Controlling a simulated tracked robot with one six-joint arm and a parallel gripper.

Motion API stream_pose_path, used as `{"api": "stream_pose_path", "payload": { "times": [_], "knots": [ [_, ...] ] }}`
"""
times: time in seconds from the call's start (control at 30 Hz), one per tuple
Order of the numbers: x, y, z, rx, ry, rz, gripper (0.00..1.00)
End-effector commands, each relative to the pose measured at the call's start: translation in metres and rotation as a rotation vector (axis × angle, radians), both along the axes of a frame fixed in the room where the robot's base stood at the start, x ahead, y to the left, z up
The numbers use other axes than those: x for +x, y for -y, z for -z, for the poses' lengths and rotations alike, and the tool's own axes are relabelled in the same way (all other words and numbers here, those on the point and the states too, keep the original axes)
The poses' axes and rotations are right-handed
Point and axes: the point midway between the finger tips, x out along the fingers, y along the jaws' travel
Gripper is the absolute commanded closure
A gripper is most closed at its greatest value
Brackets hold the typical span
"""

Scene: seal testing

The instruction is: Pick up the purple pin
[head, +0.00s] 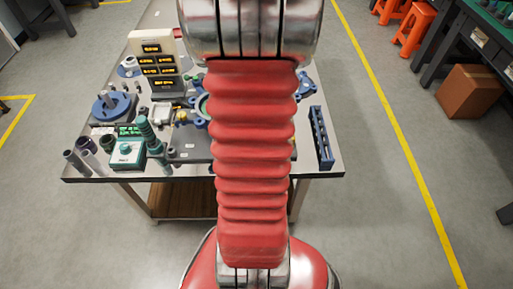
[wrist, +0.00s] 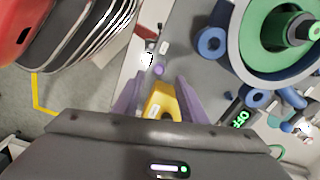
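A small round purple piece (wrist: 158,70), which looks like the end of the purple pin, shows in the wrist view on the pale table surface. My gripper (wrist: 158,84) is open. Its two purple-tinted fingers stand apart, and the purple piece shows just beyond and between their tips, not touched as far as I can see. A yellow block (wrist: 163,99) shows between the finger bases; I cannot tell whether it is part of my gripper. In the head view my red arm hides the gripper, and I cannot pick out the purple pin with certainty.
The table (head: 318,172) holds a display stack (head: 158,62), a green-topped button box (head: 127,152), several upright cylinders at the front left and a blue rack (head: 321,137) at the right. A large green ring part (wrist: 275,40) stands right of my gripper.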

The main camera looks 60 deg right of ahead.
Motion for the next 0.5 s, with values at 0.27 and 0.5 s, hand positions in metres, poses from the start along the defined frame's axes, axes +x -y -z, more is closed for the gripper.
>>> {"api": "stream_pose_path", "payload": {
  "times": [0.27, 0.5],
  "knots": [
    [0.000, -0.001, 0.007, 0.001, -0.001, 0.000, 0.62],
    [-0.001, -0.005, 0.037, 0.003, -0.001, 0.000, 0.62]
  ]
}}
